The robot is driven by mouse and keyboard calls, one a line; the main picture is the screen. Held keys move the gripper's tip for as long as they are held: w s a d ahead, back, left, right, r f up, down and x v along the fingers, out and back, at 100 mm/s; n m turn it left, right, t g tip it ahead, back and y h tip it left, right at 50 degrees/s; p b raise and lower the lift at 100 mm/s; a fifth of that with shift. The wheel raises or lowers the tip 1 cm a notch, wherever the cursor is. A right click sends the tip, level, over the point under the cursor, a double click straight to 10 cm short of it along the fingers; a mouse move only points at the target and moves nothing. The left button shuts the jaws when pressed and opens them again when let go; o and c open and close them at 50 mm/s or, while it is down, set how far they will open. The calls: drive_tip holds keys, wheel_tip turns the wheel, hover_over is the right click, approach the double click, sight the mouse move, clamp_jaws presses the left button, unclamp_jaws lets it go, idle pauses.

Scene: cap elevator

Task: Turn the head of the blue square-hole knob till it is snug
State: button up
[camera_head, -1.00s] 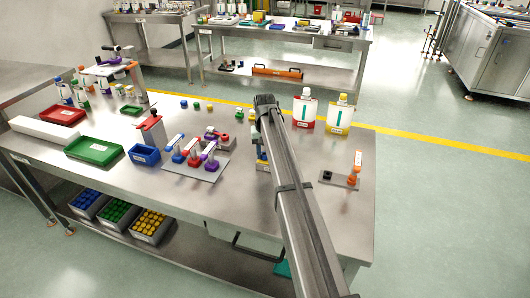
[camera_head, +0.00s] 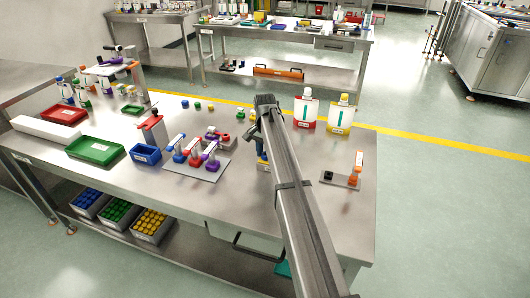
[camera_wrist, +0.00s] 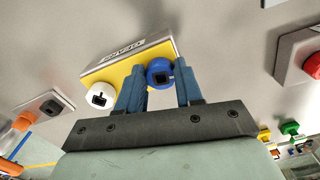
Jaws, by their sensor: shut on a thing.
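The blue square-hole knob (camera_wrist: 159,73) sits on a yellow-edged block with a grey labelled top (camera_wrist: 128,53), seen in the wrist view. My gripper (camera_wrist: 160,88) has its two blue fingers around the knob's head, one on each side. The knob's dark square hole faces the camera. A white square-hole knob (camera_wrist: 99,98) is on the same block, to the left of my gripper. In the head view my arm hides most of the block, and only a bit of blue and yellow shows beside it. I cannot tell how tight the knob is.
A red button on a grey box (camera_wrist: 312,66) is at the right in the wrist view. In the head view, a small plate with an orange-topped piece (camera_head: 356,170) stands right of my arm. Red (camera_head: 306,108) and yellow (camera_head: 340,112) containers stand behind.

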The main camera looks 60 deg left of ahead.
sight(265, 156)
idle(0.4)
drive_tip(key=o, duration=1)
drive_tip(key=shift+o, duration=0.2)
wheel_tip(265, 156, up, 14)
idle(0.5)
